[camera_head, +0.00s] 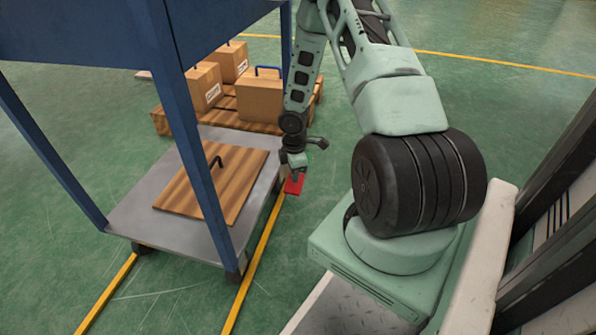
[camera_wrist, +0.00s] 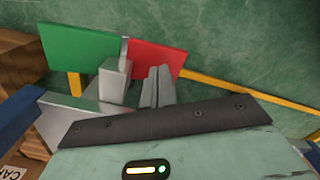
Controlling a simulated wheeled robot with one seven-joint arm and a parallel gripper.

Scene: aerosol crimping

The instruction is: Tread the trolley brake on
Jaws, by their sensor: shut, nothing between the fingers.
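The trolley (camera_head: 138,225) has a grey deck between blue posts and stands at the left in the head view. At its right edge is a red pedal plate (camera_head: 294,184), just under my gripper (camera_head: 294,169). In the wrist view the red plate (camera_wrist: 156,58) is right of a green plate (camera_wrist: 78,48), edge to edge. My gripper (camera_wrist: 138,78) is shut and empty, and its fingers overlap the lower edges of both plates in that view. I cannot tell whether the fingers touch either plate. The green plate is mostly hidden behind my gripper in the head view.
Behind the trolley, cardboard boxes (camera_head: 260,97) stand on a wooden pallet (camera_head: 160,122). A blue post (camera_head: 203,165) rises at the deck's near right. Green floor with yellow lines (camera_head: 262,240) is open to the right.

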